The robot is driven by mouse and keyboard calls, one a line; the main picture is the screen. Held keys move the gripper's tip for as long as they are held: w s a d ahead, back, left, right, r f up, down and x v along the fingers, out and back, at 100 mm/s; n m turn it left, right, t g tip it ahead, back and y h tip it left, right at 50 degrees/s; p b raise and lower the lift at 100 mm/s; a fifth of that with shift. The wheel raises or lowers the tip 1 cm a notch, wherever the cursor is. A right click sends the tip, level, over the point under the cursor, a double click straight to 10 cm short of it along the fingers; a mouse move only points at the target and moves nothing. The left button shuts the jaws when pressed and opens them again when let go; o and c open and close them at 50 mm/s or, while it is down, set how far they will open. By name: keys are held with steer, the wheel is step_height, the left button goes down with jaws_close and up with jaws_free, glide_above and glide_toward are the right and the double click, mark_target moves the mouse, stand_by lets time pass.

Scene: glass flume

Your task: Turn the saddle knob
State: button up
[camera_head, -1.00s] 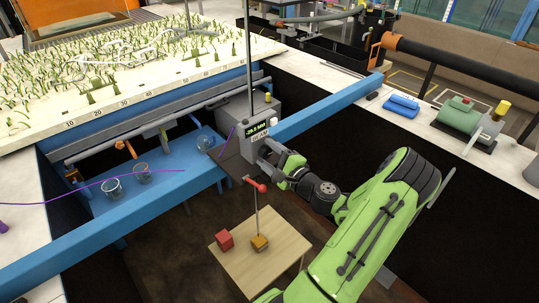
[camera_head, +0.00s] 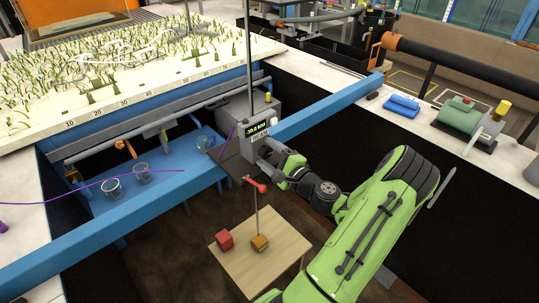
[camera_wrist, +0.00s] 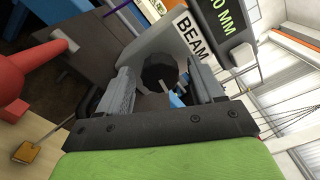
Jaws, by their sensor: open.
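The saddle is a grey box (camera_head: 265,112) on the rail, with a lit display (camera_head: 260,128) and a BEAM label. In the wrist view the display (camera_wrist: 222,20) ends in "0 MM". The saddle knob, round and black (camera_wrist: 158,70), shows on the box between my gripper's fingers. My gripper (camera_wrist: 161,84) is open, with one grey finger on each side of the knob. I cannot tell whether either finger touches it. In the head view my gripper (camera_head: 268,148) is at the saddle's lower front and hides the knob.
A red-ended lever (camera_head: 262,188) stands close to my gripper. A blue beam (camera_head: 330,108) runs beside the saddle. Glass beakers (camera_head: 112,188) stand on the blue shelf.

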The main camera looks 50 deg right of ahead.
steer(key=v, duration=1.5)
steer(key=shift+s+b, duration=0.35)
steer(key=shift+s, duration=0.05)
steer(key=shift+a, duration=0.1)
steer(key=w+a+f+n+g+y, duration=0.1)
steer(key=w+a+n+g+y, duration=0.45)
steer(key=a+n, duration=0.35)
steer(key=w+a+n+g+y, duration=0.4)
steer(key=w+a+n+g, duration=0.15)
steer(key=a, duration=0.45)
steer(key=s+a+r+n+g+h, duration=0.1)
steer(key=s+a+r+n+h, duration=0.4)
steer(key=s+a+r+n, duration=0.3)
steer(key=a+r+n, duration=0.2)
steer(key=a+n, duration=0.1)
steer(key=a, duration=0.1)
steer(key=shift+r, duration=0.25)
